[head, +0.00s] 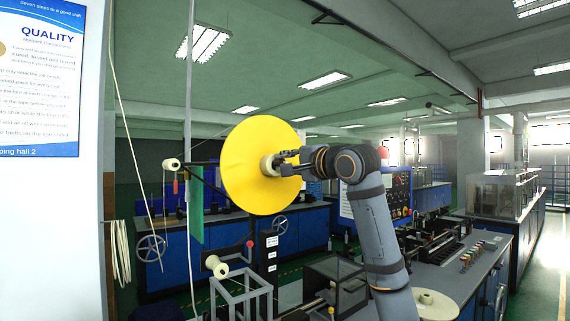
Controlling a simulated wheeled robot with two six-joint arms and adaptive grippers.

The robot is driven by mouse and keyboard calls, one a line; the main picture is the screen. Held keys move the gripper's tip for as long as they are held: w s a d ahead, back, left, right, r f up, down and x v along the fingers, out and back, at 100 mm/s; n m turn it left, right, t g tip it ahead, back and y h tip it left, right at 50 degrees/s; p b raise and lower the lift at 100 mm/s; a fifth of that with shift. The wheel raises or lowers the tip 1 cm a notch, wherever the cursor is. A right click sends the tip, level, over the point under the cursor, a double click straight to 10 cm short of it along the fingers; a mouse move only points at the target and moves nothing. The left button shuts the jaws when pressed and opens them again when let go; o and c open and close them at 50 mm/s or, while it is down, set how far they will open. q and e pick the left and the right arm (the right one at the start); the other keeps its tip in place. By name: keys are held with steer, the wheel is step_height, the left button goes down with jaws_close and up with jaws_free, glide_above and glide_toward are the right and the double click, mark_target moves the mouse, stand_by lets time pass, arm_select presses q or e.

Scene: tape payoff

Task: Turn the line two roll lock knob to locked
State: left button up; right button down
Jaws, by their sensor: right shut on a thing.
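A large yellow disc (248,190) stands upright in the middle of the head view, with a cream hub, which I take to be the roll lock knob (267,167), at its centre. My right gripper (279,164) comes in from the right and is shut on this knob. The fingers hide part of it, and I cannot read its locked or unlocked mark. White labels (271,241) show on a dark post below the disc; their text is too small to read. My left gripper is not in view.
A small cream spool (172,164) sits left of the disc, and another spool (215,266) is below it by a grey frame (240,296). A red ball handle (250,243) is under the disc. A control panel (398,194) stands behind my arm. A white roll (436,304) lies at lower right.

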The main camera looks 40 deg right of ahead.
steer(key=c, duration=1.2)
jaws_free()
